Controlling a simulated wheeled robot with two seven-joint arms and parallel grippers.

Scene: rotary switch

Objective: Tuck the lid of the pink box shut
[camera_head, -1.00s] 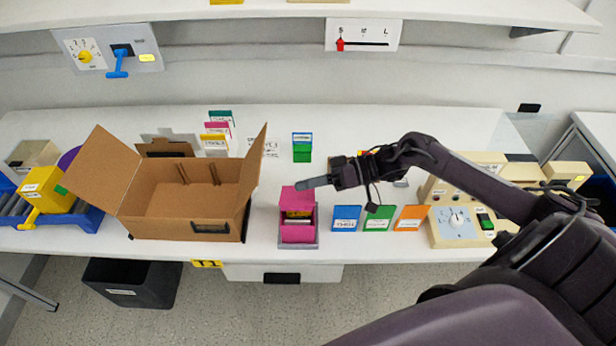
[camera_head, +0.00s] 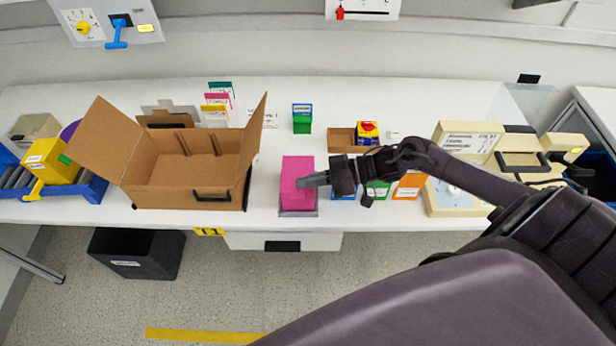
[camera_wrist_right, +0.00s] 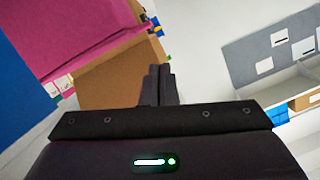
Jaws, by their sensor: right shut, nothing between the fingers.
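The pink box (camera_head: 297,168) stands on the table in the middle of the head view, in a grey holder. Its pink lid now lies over the top, so the inside is hidden. Whether its front edge is fully tucked in I cannot tell. My right gripper (camera_head: 305,181) is shut and empty, with its fingertips over the lid's right part; contact is unclear. In the right wrist view the shut fingers (camera_wrist_right: 160,82) point up the picture, with the pink box (camera_wrist_right: 75,35) at upper left. My left gripper is not in view.
A large open cardboard box (camera_head: 185,185) stands left of the pink box. Blue, green and orange (camera_head: 409,187) boxes stand at right, partly behind my arm. A small tray with a red-yellow box (camera_head: 367,133) and a green box (camera_head: 302,122) are farther back.

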